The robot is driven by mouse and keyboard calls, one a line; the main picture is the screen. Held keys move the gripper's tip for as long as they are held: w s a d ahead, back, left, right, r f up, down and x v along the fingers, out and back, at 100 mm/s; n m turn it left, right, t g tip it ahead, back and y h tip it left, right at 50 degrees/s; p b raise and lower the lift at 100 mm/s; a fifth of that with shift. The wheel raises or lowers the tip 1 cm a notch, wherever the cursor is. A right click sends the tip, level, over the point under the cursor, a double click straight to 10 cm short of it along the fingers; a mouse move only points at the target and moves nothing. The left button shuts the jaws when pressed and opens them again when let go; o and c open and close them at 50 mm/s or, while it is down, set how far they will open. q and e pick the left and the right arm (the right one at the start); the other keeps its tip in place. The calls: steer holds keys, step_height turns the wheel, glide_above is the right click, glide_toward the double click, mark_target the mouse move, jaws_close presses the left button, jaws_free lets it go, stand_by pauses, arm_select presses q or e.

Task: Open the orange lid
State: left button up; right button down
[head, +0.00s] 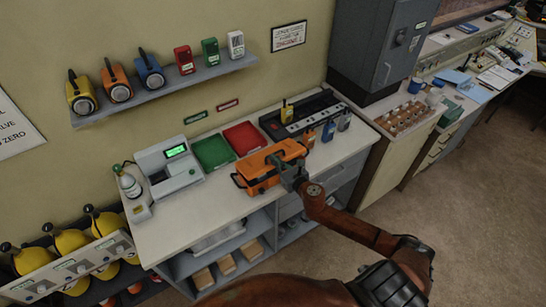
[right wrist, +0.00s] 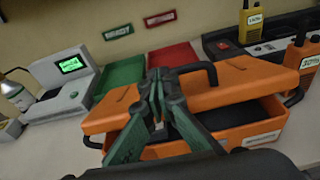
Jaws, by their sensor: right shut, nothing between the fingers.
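An orange case (head: 258,187) stands on the white counter, with black handles at its ends. Its orange lid (head: 287,149) is tilted up part way. In the right wrist view the lid (right wrist: 235,84) sits above the case body (right wrist: 262,132), with a dark gap between them on the right side. My right gripper (head: 290,170) is at the front of the case, close against the lid's front edge. Its green-grey fingers (right wrist: 160,82) are shut with nothing between them and hide the middle of the lid. Whether they touch the lid I cannot tell. My left gripper is not in view.
A green tray (head: 213,152) and a red tray (head: 244,138) lie behind the case. A grey device with a green screen (head: 176,151) stands left. A black console (head: 310,108) and several small radios stand right. A wall shelf (head: 165,91) is above.

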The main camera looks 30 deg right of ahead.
steer(key=w+r+p, duration=0.2)
steer(key=p, duration=0.1)
steer(key=shift+w+r+p, duration=0.1)
steer(key=shift+r+p, duration=0.2)
steer(key=w, duration=0.1)
steer(key=w+r+p, duration=0.1)
steer(key=w, duration=0.1)
steer(key=w+r+p, duration=0.1)
steer(key=w, duration=0.1)
steer(key=shift+a+r, duration=0.1)
steer(key=shift+s, duration=0.2)
stand_by(0.8)
